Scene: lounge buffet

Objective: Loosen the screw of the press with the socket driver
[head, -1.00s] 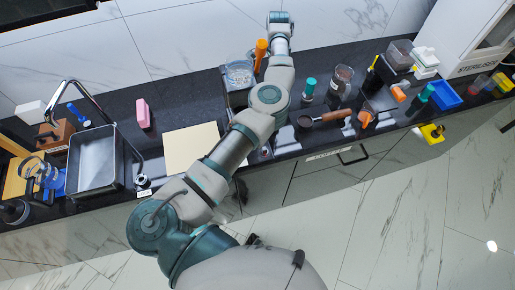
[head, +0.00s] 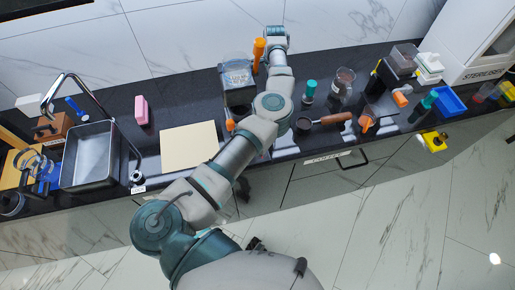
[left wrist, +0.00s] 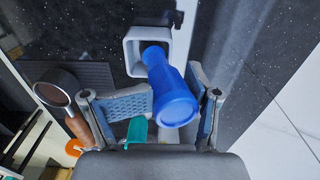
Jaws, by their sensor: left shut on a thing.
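In the left wrist view my left gripper (left wrist: 172,118) is shut on a blue round-ended tool (left wrist: 172,92), which I take as the socket driver. Its far end reaches into a pale square-rimmed fitting (left wrist: 133,62). Whether it touches a screw inside is hidden. I cannot tell whether this fitting belongs to the press. In the head view my left arm reaches up to the back of the counter. Its wrist covers the fingers and the tool there. An orange upright handle (head: 258,50) stands just left of the wrist, behind a dark box with a clear top (head: 237,78). My right gripper is not in view.
A portafilter (head: 335,119), also in the left wrist view (left wrist: 52,88), lies right of my arm. A teal-topped bottle (head: 311,85) and a jar (head: 343,80) stand behind it. A beige board (head: 187,147) and a sink (head: 88,157) are to the left.

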